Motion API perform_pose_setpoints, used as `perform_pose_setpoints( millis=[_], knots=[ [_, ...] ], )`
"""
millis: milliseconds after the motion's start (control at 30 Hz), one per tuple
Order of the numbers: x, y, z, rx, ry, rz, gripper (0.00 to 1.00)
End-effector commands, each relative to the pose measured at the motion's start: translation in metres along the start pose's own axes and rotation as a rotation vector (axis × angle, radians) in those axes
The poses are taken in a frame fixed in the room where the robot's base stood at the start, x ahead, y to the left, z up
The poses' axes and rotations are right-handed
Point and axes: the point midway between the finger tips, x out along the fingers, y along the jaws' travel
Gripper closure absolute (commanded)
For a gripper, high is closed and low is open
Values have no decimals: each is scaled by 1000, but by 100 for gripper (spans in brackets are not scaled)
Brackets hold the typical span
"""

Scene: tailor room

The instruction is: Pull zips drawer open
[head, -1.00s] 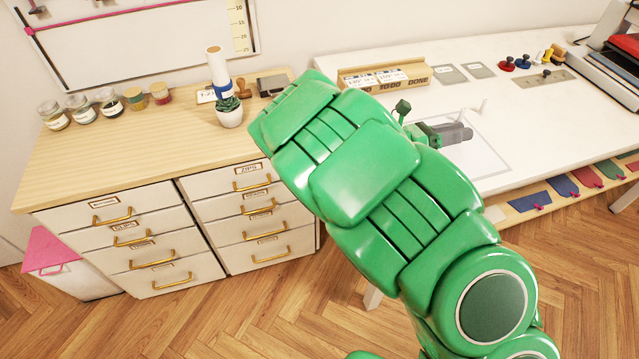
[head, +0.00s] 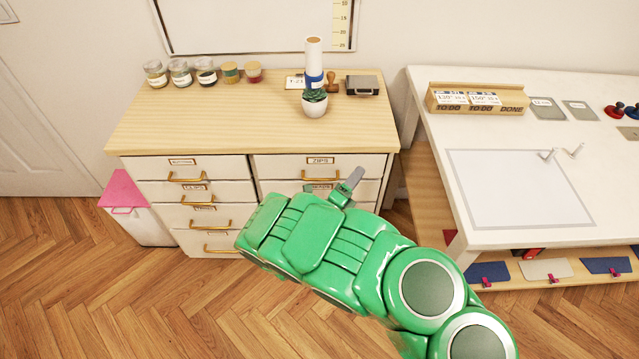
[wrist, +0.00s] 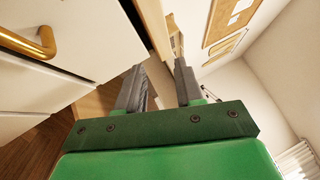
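The zips drawer (head: 278,167) is the top drawer of the right column in a white cabinet with a wooden top. It looks closed, its label reads ZIPS, and its brass handle (head: 320,178) shows. My gripper (head: 352,182) is in front of the cabinet's right end, to the right of that handle and apart from it. In the wrist view, the two grey fingers (wrist: 159,86) are spread with nothing between them. A brass handle (wrist: 30,42) shows there at the upper left, outside the fingers; I cannot tell which drawer it belongs to. My arm hides much of the lower right drawers.
Jars (head: 206,72), a potted plant (head: 314,103) and a stapler-like dark box (head: 362,85) stand on the cabinet top. A white table (head: 590,180) stands at the right, past a gap. A pink-lidded bin (head: 122,190) is at the left. Floor in front is clear.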

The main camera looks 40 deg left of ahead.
Motion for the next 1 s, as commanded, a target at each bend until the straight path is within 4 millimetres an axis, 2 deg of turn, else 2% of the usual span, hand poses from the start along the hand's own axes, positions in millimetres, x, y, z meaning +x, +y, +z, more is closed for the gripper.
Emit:
perform_pose_setpoints(
  millis=[33,200,300,433,567,1000],
  knots=[
    [-20,15,12,-22,-43,26,64],
    [-78,52,44,-85,-170,89,64],
    [-103,66,56,-107,-223,111,64],
    [-122,75,65,-123,-262,127,64],
    [-123,78,68,-127,-270,131,64],
    [-68,85,82,-124,-266,129,64]
  ],
)
